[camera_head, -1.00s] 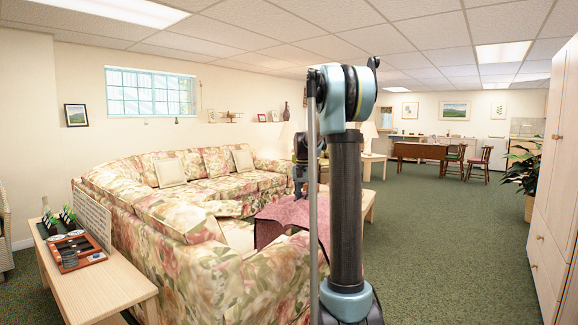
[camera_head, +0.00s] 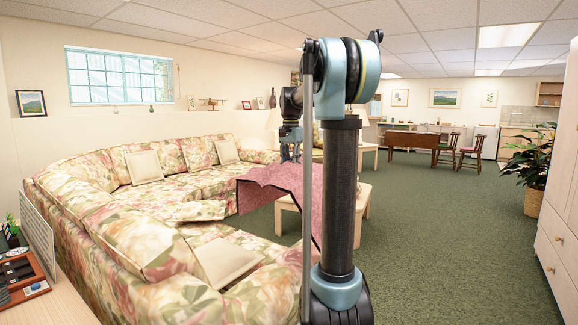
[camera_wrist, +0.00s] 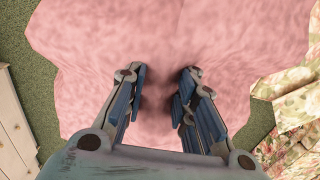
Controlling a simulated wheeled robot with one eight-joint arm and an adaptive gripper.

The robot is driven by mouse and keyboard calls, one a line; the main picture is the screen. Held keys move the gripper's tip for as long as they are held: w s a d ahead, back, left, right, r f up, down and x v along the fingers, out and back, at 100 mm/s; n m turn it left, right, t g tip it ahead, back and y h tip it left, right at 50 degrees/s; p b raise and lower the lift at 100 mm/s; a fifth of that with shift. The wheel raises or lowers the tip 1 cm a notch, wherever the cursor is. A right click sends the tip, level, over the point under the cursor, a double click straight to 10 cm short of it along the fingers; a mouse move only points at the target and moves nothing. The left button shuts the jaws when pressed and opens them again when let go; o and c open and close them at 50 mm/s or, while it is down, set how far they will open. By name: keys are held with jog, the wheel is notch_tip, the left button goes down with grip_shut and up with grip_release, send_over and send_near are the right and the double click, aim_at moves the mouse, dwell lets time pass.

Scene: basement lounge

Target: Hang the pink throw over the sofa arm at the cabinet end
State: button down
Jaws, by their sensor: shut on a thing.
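The pink throw (camera_head: 268,187) hangs from my gripper (camera_head: 290,155) in the head view, spread in a draped sheet with its lower edges free. In the wrist view the throw (camera_wrist: 160,40) fills most of the picture, and my gripper (camera_wrist: 160,100) is shut on a gathered part of it, its fingers still apart. The floral sofa (camera_head: 100,215) curves along the left. Its near end with the sofa arm (camera_head: 268,290) is at the bottom middle, partly hidden by my arm. In the head view, the throw appears beyond that end, apart from it.
A pale cabinet (camera_head: 563,200) stands at the right; a pale cabinet front also shows at the wrist view's left (camera_wrist: 12,125). A low wooden table (camera_head: 289,212) stands behind the throw. A side table (camera_head: 60,295) is at the near left. Green carpet (camera_head: 440,250) is open on the right.

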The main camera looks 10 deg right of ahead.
jog(key=shift+w+a+f, duration=0.15)
jog(key=shift+f, duration=0.25)
notch_tip(320, 180, down, 34)
jog(key=shift+r, duration=0.1)
dwell(1.6)
jog(key=c, duration=1.2)
grip_release()
jog(key=shift+c, duration=0.2)
notch_tip(320, 180, up, 12)
